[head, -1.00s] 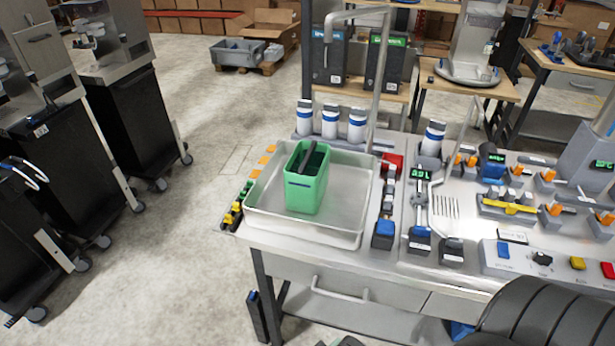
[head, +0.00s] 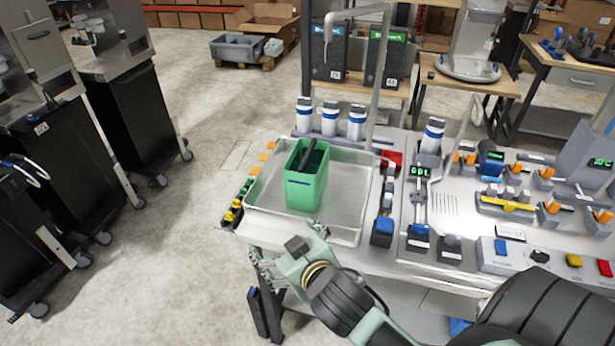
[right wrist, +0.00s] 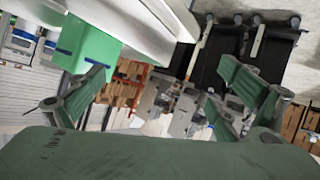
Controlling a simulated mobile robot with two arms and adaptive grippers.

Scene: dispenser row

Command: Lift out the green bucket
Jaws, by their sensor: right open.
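The green bucket (head: 306,176) stands upright in the metal tray (head: 343,226) at the left end of the workbench. A dark handle or bar shows across its open top. My right gripper (head: 262,262) is in front of the tray's near left corner, lower than the bucket and apart from it. In the right wrist view its two fingers (right wrist: 165,92) are spread wide with nothing between them. The bucket also shows there at the upper left (right wrist: 86,48), beside the left finger. My left gripper is in neither view.
A tall bent metal pipe (head: 376,80) rises behind the tray. White bottles with blue bands (head: 329,120) stand along the back edge. Several levers and switches (head: 422,235) fill the bench on the right. Open floor (head: 190,235) lies to the left, with black carts (head: 115,120) beyond.

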